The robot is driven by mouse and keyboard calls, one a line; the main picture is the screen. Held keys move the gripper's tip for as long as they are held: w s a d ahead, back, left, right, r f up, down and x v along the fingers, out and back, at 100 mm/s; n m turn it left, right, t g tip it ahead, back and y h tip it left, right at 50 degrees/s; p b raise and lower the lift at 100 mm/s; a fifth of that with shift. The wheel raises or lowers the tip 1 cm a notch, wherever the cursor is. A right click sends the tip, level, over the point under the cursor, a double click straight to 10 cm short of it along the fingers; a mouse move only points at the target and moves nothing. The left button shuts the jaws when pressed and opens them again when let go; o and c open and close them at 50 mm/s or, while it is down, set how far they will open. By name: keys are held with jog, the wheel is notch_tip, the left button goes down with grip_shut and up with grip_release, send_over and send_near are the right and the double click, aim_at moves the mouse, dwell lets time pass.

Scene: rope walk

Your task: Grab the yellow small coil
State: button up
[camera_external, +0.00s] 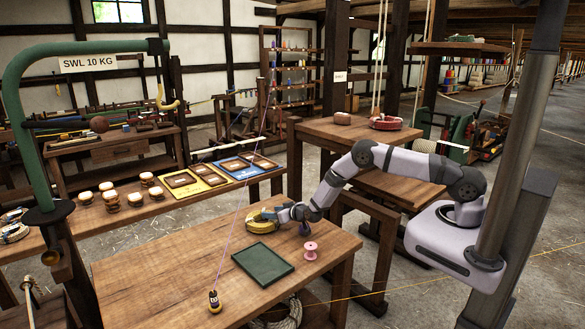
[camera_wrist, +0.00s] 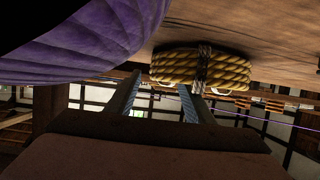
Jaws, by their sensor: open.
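The yellow small coil (camera_external: 262,224) lies on the wooden workbench beside the far edge. In the wrist view the coil (camera_wrist: 222,72) is a thick yellow rope ring, tied with a dark band. My gripper (camera_external: 282,214) is low over the bench, just right of the coil. In the wrist view its two fingers (camera_wrist: 160,82) stand apart with nothing held between them. The coil is just past the fingertips, mostly to the right; I cannot tell whether the right finger touches it. A large purple thing (camera_wrist: 85,40) fills the upper left, close to the left finger.
A pink spool (camera_external: 311,250) and a dark green tray (camera_external: 263,262) are on the workbench (camera_external: 150,285). A small purple spool (camera_external: 304,230) stands below my wrist. A thin purple line runs down to a weight (camera_external: 214,301). The bench's left part is clear.

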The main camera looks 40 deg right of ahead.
grip_shut()
jog(key=shift+r, duration=0.15)
notch_tip(320, 180, up, 10)
jog(key=b, duration=0.2)
dwell(0.6)
